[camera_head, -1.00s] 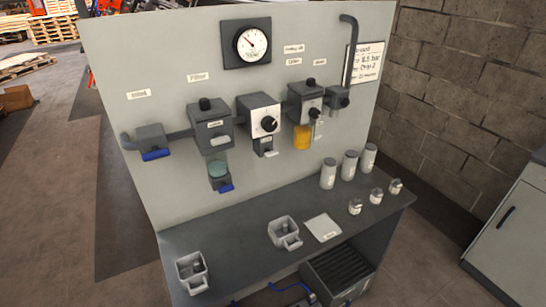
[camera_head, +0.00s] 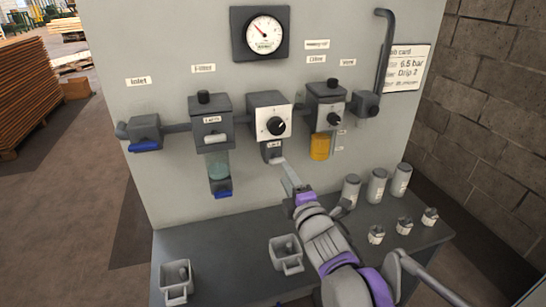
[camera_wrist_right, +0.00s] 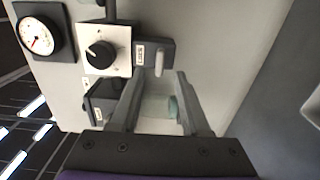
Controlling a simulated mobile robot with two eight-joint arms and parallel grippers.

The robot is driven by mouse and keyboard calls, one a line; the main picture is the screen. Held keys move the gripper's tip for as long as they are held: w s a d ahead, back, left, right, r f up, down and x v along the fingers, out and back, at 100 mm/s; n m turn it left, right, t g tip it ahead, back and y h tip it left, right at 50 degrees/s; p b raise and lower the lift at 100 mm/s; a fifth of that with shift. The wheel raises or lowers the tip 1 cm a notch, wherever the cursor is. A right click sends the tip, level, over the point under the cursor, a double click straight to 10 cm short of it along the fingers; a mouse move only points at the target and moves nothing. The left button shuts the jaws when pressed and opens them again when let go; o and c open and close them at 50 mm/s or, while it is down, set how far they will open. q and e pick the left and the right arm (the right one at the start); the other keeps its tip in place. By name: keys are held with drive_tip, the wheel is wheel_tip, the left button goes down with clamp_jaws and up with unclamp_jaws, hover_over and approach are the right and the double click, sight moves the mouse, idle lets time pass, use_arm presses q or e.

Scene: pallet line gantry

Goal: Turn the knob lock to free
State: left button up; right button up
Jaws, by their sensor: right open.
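The knob lock (camera_head: 272,150) is a small dark block with a white label, under the regulator's white-faced box with its black knob (camera_head: 277,127). In the right wrist view the lock (camera_wrist_right: 157,57) appears sideways, with a light grey lever and a label beside it. The black knob (camera_wrist_right: 100,54) is left of it there. My right gripper (camera_head: 288,176) is just below the lock in the head view. In the wrist view its fingers (camera_wrist_right: 160,80) are open and empty, with the lever just beyond the gap between their tips. Contact cannot be told. My left gripper is out of view.
A filter unit (camera_head: 211,125) with a bowl hangs left of the regulator, and a lubricator (camera_head: 326,105) with an amber bowl hangs right. A gauge (camera_head: 263,33) is above. Canisters (camera_head: 376,186) and small jars stand on the bench (camera_head: 225,240) at right.

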sight(276, 159)
drive_tip(key=x, duration=1)
drive_tip(key=shift+w+a, duration=0.1)
drive_tip(key=shift+w, duration=0.05)
clamp_jaws()
